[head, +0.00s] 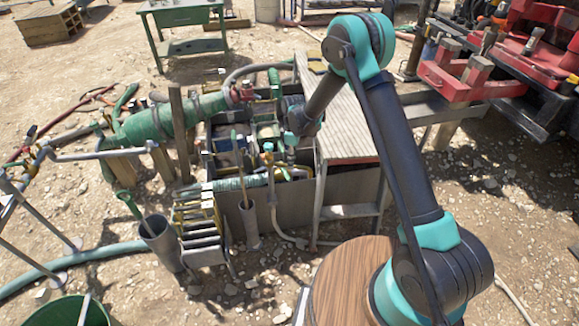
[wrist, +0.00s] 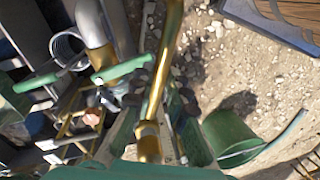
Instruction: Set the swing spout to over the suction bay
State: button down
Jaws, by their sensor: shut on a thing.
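The swing spout appears to be the brass-coloured pipe (wrist: 168,50) running down the middle of the wrist view, with a collar near its lower end. My gripper (wrist: 156,103) has a dark-padded finger on each side of this pipe and is shut on it. In the head view my gripper (head: 292,138) is at the mud tank, small and partly hidden among green and brass pipework. The tank (head: 290,205) is a grey, open-topped box with pipes and machinery crowded inside. I cannot tell which compartment is the suction bay or which one the spout is over.
A ribbed platform (head: 345,125) covers the tank's right side. Green valve handles (wrist: 118,73) and a grey pipe (wrist: 92,22) are left of the spout in the wrist view. A green bucket (wrist: 230,137) stands on the gravel at right. A yellow-and-grey rack (head: 197,228) stands before the tank.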

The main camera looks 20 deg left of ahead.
jog(key=w+a+n+t+h, duration=0.1)
jog(key=w+a+n, duration=0.7)
jog(key=n, duration=0.9)
jog(key=shift+a+n+t+h, duration=0.3)
jog(key=shift+a+t, duration=0.1)
jog(key=shift+a, duration=0.55)
jog(key=shift+w+a, duration=0.1)
jog(key=c, duration=1.5)
grip_release()
jog(key=shift+r, duration=0.1)
jog(key=r, duration=0.4)
jog(key=a+r, duration=0.1)
jog(key=r, duration=0.6)
jog(key=shift+a+r, duration=0.3)
jog(key=shift+a, duration=0.1)
